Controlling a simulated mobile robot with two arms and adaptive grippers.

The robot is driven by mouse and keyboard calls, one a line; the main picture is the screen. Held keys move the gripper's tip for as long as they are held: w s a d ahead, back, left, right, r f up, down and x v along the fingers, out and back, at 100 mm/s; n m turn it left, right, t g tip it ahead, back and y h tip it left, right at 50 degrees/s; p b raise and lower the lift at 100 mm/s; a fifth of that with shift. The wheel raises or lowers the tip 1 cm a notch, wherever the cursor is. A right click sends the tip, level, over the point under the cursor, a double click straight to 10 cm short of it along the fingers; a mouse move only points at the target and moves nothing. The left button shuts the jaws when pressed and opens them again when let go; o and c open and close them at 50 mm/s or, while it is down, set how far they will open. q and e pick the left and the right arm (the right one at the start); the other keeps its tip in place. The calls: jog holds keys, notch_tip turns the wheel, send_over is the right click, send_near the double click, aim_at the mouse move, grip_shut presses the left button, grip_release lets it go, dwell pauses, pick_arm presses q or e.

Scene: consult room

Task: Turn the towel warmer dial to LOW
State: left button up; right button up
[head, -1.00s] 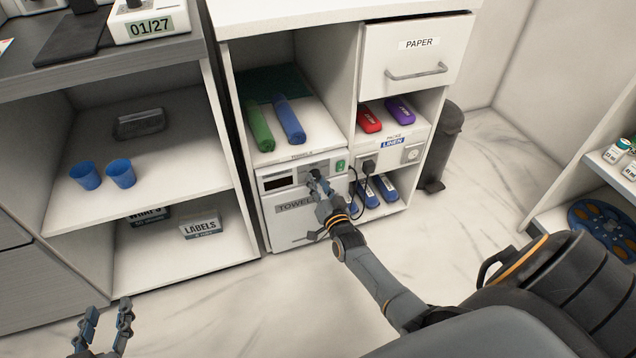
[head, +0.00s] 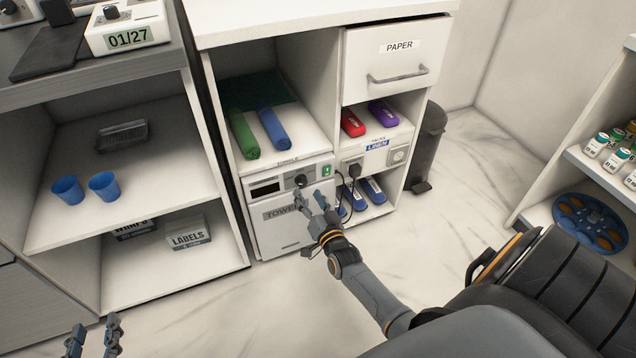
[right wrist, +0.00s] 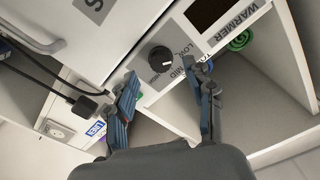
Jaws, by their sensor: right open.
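The white towel warmer (head: 285,222) stands in the lower left bay of the white cabinet. Its dark round dial (head: 300,180) is on the front panel, near a green switch (head: 326,170). In the right wrist view the dial (right wrist: 161,58) shows a pale pointer mark beside the LOW and MID labels; I cannot tell exactly which label it points to. My right gripper (head: 312,197) is open in front of the panel, apart from the dial. Its fingers (right wrist: 161,76) show either side below the dial in the wrist view. My left gripper (head: 95,328) is open and empty at lower left.
Rolled green (head: 243,134) and blue (head: 273,128) towels lie above the warmer. Black cords and a socket (head: 398,155) are to its right. A PAPER drawer (head: 397,62) is above right. A dark bin (head: 428,150) stands beside the cabinet. The floor in front is clear.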

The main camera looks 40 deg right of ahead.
jog(key=v, duration=0.8)
jog(key=shift+s, duration=0.2)
